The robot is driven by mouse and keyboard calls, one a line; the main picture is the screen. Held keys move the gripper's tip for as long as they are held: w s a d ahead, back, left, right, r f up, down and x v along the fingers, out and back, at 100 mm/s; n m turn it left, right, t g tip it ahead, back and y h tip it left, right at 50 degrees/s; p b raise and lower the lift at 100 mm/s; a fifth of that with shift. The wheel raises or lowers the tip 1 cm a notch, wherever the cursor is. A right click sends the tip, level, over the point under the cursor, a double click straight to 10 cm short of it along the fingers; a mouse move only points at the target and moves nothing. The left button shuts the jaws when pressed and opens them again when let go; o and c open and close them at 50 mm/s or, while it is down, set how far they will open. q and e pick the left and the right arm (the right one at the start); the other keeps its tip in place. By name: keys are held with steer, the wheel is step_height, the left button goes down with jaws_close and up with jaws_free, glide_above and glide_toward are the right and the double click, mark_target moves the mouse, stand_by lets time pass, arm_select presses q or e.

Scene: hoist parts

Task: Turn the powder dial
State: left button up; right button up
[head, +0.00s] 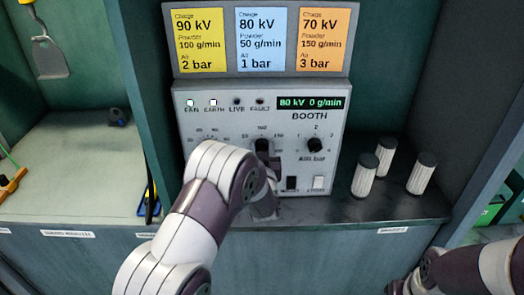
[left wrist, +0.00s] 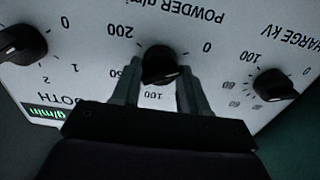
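The powder dial (head: 262,146) is the black middle knob on the grey booth panel (head: 225,115), partly hidden by my left arm in the head view. The display (head: 311,103) reads 80 kV and 0 g/min. In the left wrist view, upside down, the powder dial (left wrist: 160,66) sits between the two fingers of my left gripper (left wrist: 160,80). The fingers are apart, one on each side of the knob; I cannot tell whether they touch it. Part of my right arm shows at the lower right of the head view, but its fingers do not.
The air dial (head: 315,145) is right of the powder dial; the charge dial (left wrist: 275,84) shows in the left wrist view. A black switch (head: 291,183) and a white switch (head: 319,183) sit below. Several white filter cylinders (head: 365,176) stand right of the panel. Setting cards (head: 262,40) hang above.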

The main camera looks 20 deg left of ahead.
stand_by(0.3)
arm_select(q)
steer(key=m, duration=0.5)
steer(key=shift+d, duration=0.1)
steer(key=m, duration=0.3)
steer(key=shift+m, duration=1.8)
steer(key=shift+p, duration=0.3)
steer(key=shift+d, duration=0.1)
steer(key=o, duration=1)
steer(key=shift+f, duration=0.1)
